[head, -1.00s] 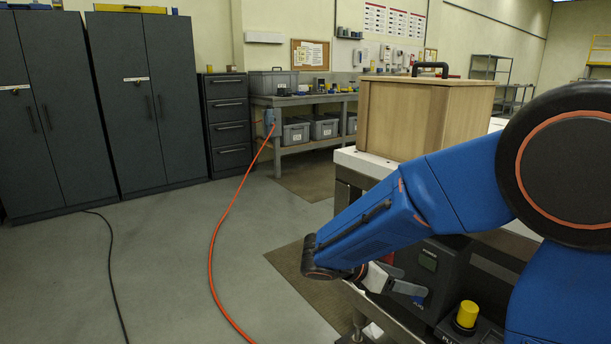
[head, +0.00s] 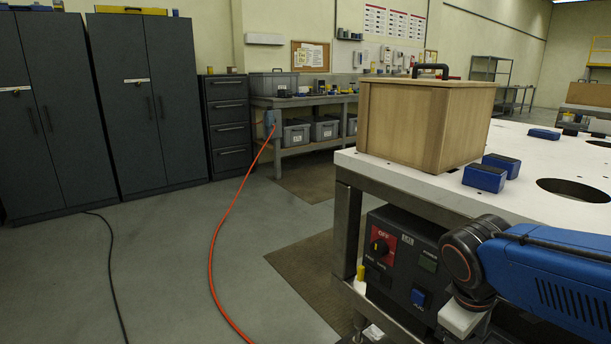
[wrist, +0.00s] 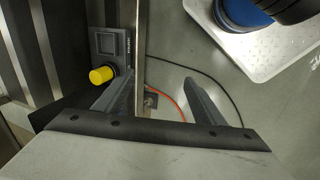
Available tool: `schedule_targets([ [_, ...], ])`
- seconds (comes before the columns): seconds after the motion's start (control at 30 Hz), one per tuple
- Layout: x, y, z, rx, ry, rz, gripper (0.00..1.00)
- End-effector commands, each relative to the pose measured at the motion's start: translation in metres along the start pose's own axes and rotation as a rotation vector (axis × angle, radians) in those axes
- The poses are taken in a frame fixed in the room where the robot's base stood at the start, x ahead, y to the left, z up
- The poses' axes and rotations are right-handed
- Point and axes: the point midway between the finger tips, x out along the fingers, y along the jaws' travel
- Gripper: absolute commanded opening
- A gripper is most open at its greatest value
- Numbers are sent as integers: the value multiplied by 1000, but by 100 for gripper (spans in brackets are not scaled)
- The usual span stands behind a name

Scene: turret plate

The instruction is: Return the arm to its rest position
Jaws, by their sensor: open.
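My blue arm (head: 555,270) reaches in from the right edge of the head view, low in front of the white table's near side. Its dark wrist joint (head: 470,262) points downward, and the pale gripper body is partly cut off by the bottom edge. In the wrist view, my gripper (wrist: 158,95) has its two grey fingers spread apart. A yellow knob (wrist: 101,76) on a dark box shows close beside the left finger; I cannot tell the gap.
The white table (head: 535,160) carries a wooden box (head: 405,125) and blue blocks (head: 484,178), with a round hole at right. A dark control box (head: 405,255) sits under its edge. An orange hose (head: 215,255) and black cable (head: 110,270) cross otherwise clear floor at left.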

Motion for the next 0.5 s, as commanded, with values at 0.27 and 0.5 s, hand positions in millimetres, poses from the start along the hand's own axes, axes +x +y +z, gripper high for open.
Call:
schedule_targets([
  [0.27,-18,-23,20,390,209,-96,63],
  [0.5,-28,-34,24,582,313,-152,63],
])
